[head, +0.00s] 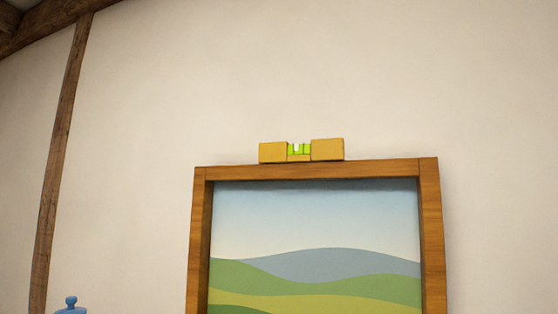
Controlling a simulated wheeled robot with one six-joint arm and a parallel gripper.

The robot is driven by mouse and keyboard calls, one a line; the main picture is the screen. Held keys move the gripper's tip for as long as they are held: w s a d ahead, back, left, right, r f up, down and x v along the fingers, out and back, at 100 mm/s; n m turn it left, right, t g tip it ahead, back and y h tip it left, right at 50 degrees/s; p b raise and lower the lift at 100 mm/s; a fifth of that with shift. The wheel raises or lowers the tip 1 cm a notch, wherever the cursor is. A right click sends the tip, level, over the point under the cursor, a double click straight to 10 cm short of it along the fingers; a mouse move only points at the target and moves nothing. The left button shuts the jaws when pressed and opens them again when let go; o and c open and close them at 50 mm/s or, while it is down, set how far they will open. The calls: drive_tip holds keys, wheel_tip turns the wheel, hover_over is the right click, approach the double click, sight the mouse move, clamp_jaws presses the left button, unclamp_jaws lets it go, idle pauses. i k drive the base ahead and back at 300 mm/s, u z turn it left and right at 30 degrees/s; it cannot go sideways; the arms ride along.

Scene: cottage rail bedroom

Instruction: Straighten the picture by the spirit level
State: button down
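The picture (315,245) hangs on the pale wall in a brown wooden frame (430,220), showing blue sky and green hills. Its lower part is cut off by the view's bottom edge. In this view the frame's top edge runs slightly higher at the right than at the left. The yellow spirit level (327,149) rests along the top edge, near the middle, with a similar slant. Its green vial (306,149) shows a pale bubble (296,147), which looks a little left of the vial's middle, though it is small. My gripper is not in view.
A dark wooden post (62,160) runs up the wall at left to a ceiling beam (50,22). A blue knobbed object (71,305) pokes in at the bottom left. The wall (500,90) above and right of the frame is bare.

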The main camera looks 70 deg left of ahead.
sight(355, 236)
drive_tip(key=z, duration=1.4)
drive_tip(key=k, duration=1.45)
drive_tip(key=u, duration=1)
